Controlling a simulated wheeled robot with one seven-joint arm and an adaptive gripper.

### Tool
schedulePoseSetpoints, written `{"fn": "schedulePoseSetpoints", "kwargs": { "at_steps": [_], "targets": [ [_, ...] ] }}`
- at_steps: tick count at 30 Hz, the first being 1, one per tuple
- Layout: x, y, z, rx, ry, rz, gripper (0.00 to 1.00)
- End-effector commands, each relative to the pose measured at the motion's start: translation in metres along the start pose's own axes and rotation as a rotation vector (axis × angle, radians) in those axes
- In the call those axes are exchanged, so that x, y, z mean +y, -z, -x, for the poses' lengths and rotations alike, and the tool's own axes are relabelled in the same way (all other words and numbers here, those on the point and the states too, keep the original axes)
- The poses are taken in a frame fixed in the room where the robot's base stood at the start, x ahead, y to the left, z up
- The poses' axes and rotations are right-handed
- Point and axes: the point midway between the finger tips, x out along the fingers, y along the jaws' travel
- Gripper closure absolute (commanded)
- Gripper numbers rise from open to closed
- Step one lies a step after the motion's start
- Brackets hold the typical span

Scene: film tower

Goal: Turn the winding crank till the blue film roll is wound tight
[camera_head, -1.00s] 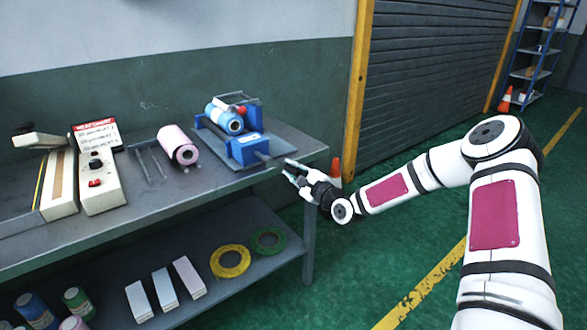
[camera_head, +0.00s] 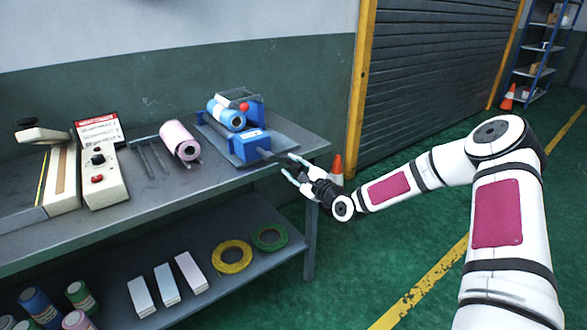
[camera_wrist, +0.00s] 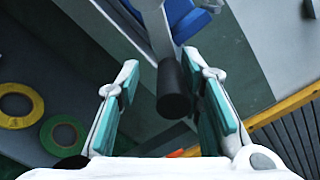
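The blue film roll (camera_head: 231,119) lies on the blue winder (camera_head: 250,146) at the right end of the bench. In the wrist view, the winder's blue body (camera_wrist: 188,18) is at the top, with a grey crank arm (camera_wrist: 157,32) leading to a black cylindrical handle (camera_wrist: 173,92). My gripper (camera_head: 286,165) is open beside the winder, off the bench's right end. How tightly the film is wound cannot be told.
Yellow (camera_head: 232,268) and green (camera_head: 268,248) tape rings lie on the lower shelf. An orange cone (camera_head: 336,168) stands behind my gripper. Floor to the right is clear.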

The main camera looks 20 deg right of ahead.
Motion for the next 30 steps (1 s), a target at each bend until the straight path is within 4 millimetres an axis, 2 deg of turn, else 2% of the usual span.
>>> {"fn": "schedulePoseSetpoints", "kwargs": {
  "at_steps": [1, 5, 15, 21, 25, 30],
  "targets": [
    [-0.005, 0.006, 0.001, 0.010, 0.009, 0.000, 0.60],
    [-0.005, 0.007, 0.010, 0.013, 0.010, -0.001, 0.60],
    [-0.001, 0.003, 0.075, 0.009, 0.003, -0.004, 0.60],
    [-0.001, 0.001, 0.106, 0.004, 0.002, 0.000, 0.60],
    [0.000, 0.000, 0.117, 0.002, 0.001, 0.000, 0.60],
    [0.001, -0.001, 0.121, 0.000, 0.000, 0.000, 0.60]
  ]
}}
